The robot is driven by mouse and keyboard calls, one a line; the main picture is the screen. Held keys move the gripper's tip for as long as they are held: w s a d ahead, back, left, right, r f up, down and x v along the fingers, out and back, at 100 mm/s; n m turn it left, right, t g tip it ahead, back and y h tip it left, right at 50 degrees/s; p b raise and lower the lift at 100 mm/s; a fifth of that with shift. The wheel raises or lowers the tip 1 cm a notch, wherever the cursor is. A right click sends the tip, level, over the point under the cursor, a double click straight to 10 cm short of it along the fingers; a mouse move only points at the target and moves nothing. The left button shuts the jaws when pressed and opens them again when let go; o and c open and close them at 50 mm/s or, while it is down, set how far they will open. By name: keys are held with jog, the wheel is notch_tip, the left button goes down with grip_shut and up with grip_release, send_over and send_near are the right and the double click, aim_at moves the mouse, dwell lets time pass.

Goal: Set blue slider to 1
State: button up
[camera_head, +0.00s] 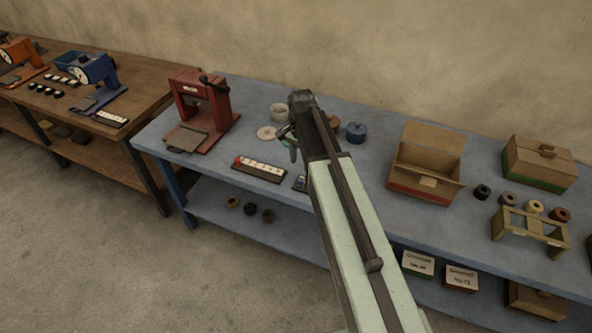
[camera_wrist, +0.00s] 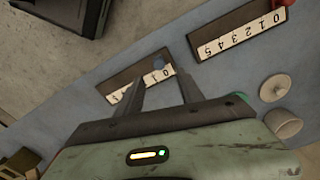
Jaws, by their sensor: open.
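The blue slider's dark board lies on the blue bench. In the wrist view, its blue knob (camera_wrist: 158,62) stands near the low-number end of the white scale (camera_wrist: 128,94); I cannot tell the exact number it is at. My gripper (camera_wrist: 157,77) is open, and its two fingers reach over the scale. The knob shows just beyond and between the fingertips, with no clear contact. In the head view my gripper (camera_head: 289,140) is above the bench, and my arm hides most of the blue slider's board (camera_head: 299,184).
A second slider board (camera_head: 260,169) with a red knob (camera_head: 238,160) lies to the left; it also shows in the wrist view (camera_wrist: 240,38). A red press (camera_head: 200,110), a white cup (camera_head: 279,112) and a blue pot (camera_head: 356,131) stand nearby. An open box (camera_head: 425,165) is to the right.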

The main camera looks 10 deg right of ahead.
aim_at(300, 179)
notch_tip(300, 179, down, 8)
jog(key=b, duration=0.8)
jog(key=shift+f, duration=0.15)
jog(key=shift+s, duration=0.1)
grip_shut()
jog(key=shift+r, duration=0.2)
dwell(0.6)
